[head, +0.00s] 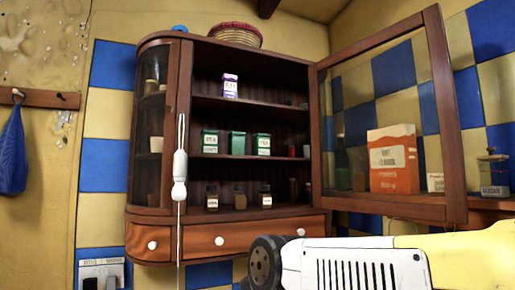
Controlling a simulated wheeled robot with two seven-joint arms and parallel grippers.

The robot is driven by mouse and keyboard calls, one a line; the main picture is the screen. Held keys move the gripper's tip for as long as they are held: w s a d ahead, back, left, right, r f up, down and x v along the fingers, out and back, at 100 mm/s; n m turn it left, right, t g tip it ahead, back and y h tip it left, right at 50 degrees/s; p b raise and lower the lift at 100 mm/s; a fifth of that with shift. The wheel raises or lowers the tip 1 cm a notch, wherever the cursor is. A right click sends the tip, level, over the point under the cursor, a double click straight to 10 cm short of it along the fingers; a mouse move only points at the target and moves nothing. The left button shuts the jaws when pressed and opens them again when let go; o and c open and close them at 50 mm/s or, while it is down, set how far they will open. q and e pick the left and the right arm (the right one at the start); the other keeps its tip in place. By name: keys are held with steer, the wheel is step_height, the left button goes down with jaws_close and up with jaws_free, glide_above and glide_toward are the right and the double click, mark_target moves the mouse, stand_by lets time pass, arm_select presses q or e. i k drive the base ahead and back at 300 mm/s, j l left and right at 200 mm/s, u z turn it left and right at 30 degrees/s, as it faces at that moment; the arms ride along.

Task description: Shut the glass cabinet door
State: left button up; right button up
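The brown wooden cabinet (283,165) hangs on the tiled wall in the middle of the head view. Its glass door (445,120) stands wide open, hinged on the cabinet's right side and swung out to the right. The door's free edge is at the right, nearest to me. Jars and tins show on the open shelves. A white and yellow part that seems to be my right arm (370,265) crosses the lower right, below the door and apart from it in the picture. Neither gripper's fingers can be seen.
An orange and white box (393,160) and a dark bottle (342,165) show through the door glass, and a tin (493,175) stands right of it. A white pull cord (180,180) hangs before the cabinet's left side. A basket (236,35) sits on top.

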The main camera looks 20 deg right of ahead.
mark_target(455, 210)
steer(key=z, duration=1.45)
steer(key=k+l, duration=0.05)
steer(key=l, duration=0.05)
